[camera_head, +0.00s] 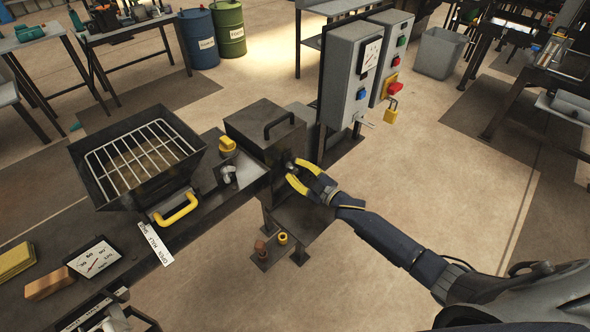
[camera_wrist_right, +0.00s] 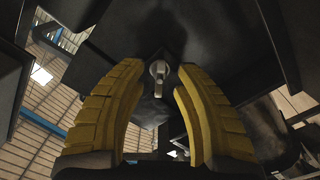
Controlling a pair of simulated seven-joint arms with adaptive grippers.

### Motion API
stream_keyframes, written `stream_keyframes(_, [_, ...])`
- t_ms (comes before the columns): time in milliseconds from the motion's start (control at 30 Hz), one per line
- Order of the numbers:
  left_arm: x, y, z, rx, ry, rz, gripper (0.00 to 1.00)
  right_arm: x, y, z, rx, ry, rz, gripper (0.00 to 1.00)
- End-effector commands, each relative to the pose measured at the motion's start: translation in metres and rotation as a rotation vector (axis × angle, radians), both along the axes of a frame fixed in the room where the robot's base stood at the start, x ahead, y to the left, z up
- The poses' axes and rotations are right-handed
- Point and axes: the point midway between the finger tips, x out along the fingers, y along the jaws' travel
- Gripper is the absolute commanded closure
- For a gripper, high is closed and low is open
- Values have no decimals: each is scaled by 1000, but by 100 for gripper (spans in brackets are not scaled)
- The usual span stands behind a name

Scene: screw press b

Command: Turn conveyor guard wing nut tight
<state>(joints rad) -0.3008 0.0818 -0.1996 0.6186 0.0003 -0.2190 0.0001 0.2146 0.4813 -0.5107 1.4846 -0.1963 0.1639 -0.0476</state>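The guard (camera_head: 262,128) is a dark metal box with a black handle on top, at the end of the conveyor. A small grey wing nut (camera_wrist_right: 159,72) on a dark face of it shows in the right wrist view, with one wing pointing down. In the head view a small metal part at that face (camera_head: 290,165) is partly hidden by the fingers. My right gripper (camera_head: 297,174) is open, its yellow fingers pointing at this face. In the right wrist view the fingers (camera_wrist_right: 157,82) stand apart on either side of the nut, with gaps. My left gripper is not in view.
A black hopper with a wire grate (camera_head: 140,152) and a yellow handle (camera_head: 175,209) stand left on the conveyor (camera_head: 205,195). A yellow knob (camera_head: 227,144) is close by. Grey control boxes (camera_head: 352,75) with a padlock (camera_head: 391,112) rise behind my right gripper.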

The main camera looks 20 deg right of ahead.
Motion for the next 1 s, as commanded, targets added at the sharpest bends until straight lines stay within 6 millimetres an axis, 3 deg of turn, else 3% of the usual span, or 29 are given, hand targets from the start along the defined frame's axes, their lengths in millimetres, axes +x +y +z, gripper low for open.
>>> stream_keyframes(533, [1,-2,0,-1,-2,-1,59,-77,-41,-1,-2,1,1,69])
stream_keyframes(700, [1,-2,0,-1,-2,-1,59,-91,-49,0,0,1,1,69])
stream_keyframes(1000, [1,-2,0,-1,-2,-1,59,-99,-53,0,0,1,1,69])
